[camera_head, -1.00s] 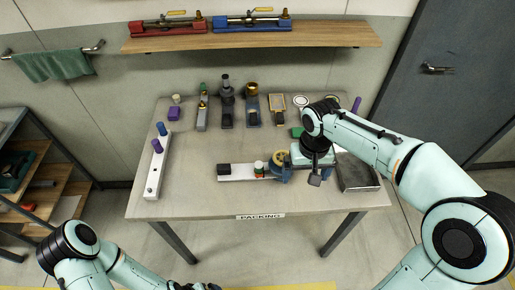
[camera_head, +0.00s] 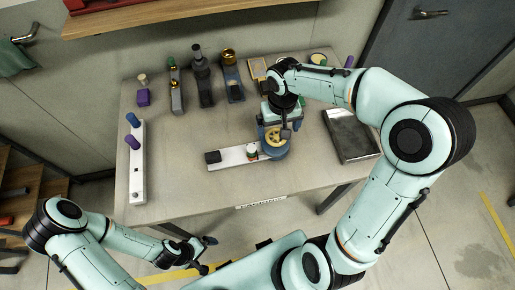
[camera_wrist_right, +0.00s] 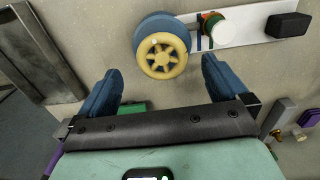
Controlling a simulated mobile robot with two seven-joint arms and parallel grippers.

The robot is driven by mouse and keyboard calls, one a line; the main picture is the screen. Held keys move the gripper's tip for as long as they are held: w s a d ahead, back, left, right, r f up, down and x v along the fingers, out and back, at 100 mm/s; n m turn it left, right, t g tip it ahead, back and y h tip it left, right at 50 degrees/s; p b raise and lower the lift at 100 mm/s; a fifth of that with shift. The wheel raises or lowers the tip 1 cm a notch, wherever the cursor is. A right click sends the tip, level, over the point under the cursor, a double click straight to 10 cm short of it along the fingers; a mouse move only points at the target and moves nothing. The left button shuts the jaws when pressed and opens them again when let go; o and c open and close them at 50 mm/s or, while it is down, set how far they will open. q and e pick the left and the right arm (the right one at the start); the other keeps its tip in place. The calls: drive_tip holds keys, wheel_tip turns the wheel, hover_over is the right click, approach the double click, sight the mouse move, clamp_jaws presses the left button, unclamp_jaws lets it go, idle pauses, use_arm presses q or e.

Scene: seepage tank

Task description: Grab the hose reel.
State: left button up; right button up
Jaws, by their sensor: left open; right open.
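The hose reel (camera_head: 273,137), a yellow spoked wheel on a blue body, sits on the table at the right end of a white bar (camera_head: 230,158). It also shows in the right wrist view (camera_wrist_right: 160,55), just beyond my fingertips. My right gripper (camera_head: 283,123) is over the table at the reel's far side and hides part of it. In the wrist view its blue fingers (camera_wrist_right: 157,80) are spread and empty, with the reel ahead of the gap between them. My left gripper (camera_head: 203,254) is open and empty, low in front of the table.
The white bar carries a black block (camera_head: 213,157) and a white-capped cylinder (camera_head: 251,152). A metal tray (camera_head: 351,137) lies to the right. A white bar with purple and blue pegs (camera_head: 137,170) is at left. Several devices line the back. The front left tabletop is clear.

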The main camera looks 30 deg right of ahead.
sight(276, 135)
wheel_tip(276, 135, down, 6)
drive_tip(key=shift+w+a+r, duration=0.1)
idle(0.4)
clamp_jaws()
